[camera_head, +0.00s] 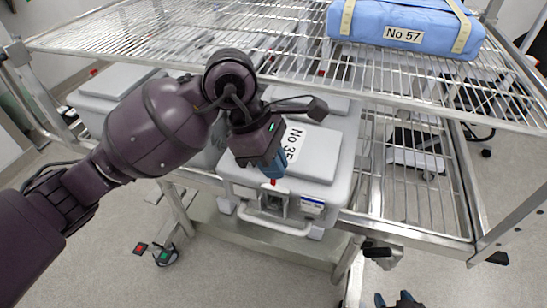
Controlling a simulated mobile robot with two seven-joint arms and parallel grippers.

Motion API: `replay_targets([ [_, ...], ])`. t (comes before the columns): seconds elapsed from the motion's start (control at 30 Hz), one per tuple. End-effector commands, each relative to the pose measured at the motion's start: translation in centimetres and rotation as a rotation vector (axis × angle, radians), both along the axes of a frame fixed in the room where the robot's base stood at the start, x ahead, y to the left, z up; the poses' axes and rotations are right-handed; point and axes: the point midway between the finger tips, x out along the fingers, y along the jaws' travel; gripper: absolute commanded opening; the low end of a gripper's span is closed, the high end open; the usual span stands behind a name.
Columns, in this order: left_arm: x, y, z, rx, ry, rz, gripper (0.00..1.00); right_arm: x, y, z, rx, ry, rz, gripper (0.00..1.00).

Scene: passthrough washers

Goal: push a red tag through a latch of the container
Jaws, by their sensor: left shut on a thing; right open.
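The grey container labelled No 35 (340,152) sits on the lower wire shelf, its front with a handle facing me. A metal latch (276,201) is in the middle of its front. My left gripper (272,172) points down just above the latch and is shut on a red tag (273,182). Only a small red tip of the tag shows under the fingers. I cannot tell whether the tip touches the latch. My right gripper (394,301) is at the bottom edge, open and partly cut off, well below the container.
The upper wire shelf (200,40) overhangs close behind my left wrist and carries a blue wrapped bundle (400,22) labelled No 57. Another grey container (115,82) stands at left. The lower shelf's right part (420,205) is bare. A metal lower ledge (270,245) runs beneath the container.

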Motion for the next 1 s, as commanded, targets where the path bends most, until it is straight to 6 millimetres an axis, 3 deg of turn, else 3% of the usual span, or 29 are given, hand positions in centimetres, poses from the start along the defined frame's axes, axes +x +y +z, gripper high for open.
replay_targets([
  [0.27,0.0,0.0,-2.1,-0.001,0.003,-0.001,0.0,-0.3,0.0,-1.1,-0.002,0.017,0.002,0.55],
  [0.6,0.0,0.0,-4.7,-0.001,0.004,-0.002,0.0,0.7,0.3,-1.2,-0.001,-0.003,0.009,0.55],
  [1.0,0.0,0.0,-5.2,0.0,-0.001,-0.002,0.0,0.8,0.3,-1.3,0.0,-0.002,0.01,0.55],
])
